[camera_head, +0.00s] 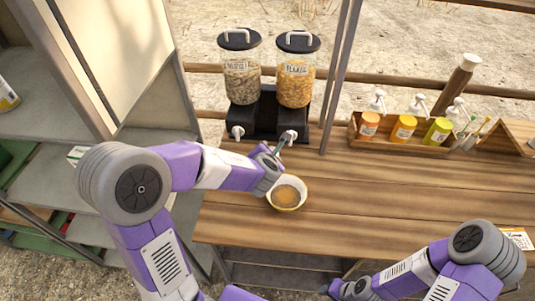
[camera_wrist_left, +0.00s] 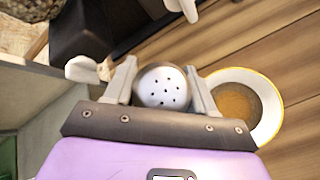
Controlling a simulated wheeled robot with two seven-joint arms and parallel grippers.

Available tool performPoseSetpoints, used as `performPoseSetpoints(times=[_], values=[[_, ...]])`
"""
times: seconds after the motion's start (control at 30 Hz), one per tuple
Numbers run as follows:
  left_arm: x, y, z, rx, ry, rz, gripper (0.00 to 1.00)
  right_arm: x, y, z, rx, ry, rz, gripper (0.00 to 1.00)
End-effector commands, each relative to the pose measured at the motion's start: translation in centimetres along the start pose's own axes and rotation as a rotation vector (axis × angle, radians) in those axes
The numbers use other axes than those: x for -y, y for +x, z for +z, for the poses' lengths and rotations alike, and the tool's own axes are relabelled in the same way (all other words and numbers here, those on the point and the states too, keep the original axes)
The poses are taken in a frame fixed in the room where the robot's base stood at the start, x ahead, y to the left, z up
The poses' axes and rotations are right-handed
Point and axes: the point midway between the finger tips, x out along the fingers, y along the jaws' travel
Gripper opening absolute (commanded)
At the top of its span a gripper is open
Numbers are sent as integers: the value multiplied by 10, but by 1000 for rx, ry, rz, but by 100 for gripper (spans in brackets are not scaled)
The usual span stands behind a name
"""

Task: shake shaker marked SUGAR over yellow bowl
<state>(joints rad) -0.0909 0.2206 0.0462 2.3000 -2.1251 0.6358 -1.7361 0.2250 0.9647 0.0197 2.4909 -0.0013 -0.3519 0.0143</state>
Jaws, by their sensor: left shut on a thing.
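My left gripper (camera_head: 277,158) is shut on a shaker, seen in the left wrist view with its white, holed cap (camera_wrist_left: 162,87) between the two fingers. No label shows on the part in sight, so the word SUGAR cannot be read. The yellow bowl (camera_head: 287,206), white inside with a yellow rim, stands on the wooden counter just below and right of this gripper. It holds something brown. In the left wrist view the bowl (camera_wrist_left: 272,122) is right of the shaker, partly behind a finger. My right gripper (camera_head: 342,289) is low at the bottom edge, its fingers unclear.
Two cereal dispensers (camera_head: 240,82) with black lids stand behind the left gripper, their spouts close to it. A wooden caddy (camera_head: 410,143) with several pump bottles stands at the back right. The counter (camera_head: 400,190) right of the bowl is clear. Grey shelving (camera_head: 45,120) stands at the left.

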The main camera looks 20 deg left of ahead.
Motion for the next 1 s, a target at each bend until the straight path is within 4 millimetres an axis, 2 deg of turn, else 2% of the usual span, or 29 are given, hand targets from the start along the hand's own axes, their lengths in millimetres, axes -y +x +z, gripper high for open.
performPoseSetpoints(times=[0.03, 0.4, 0.9, 1.0], values=[[8, 4, -3, 3, 40, 32, 17, -3, 9, -1, 0, 0, 0, 39], [27, 12, -12, 8, 329, 322, 17, -21, 56, -3, -1, 0, 0, 39], [55, 10, -10, 12, 660, 656, 17, -45, 121, -6, -1, 0, 0, 39], [55, 8, -9, 12, 797, 785, 17, -48, 128, -6, 0, 0, 0, 39]])
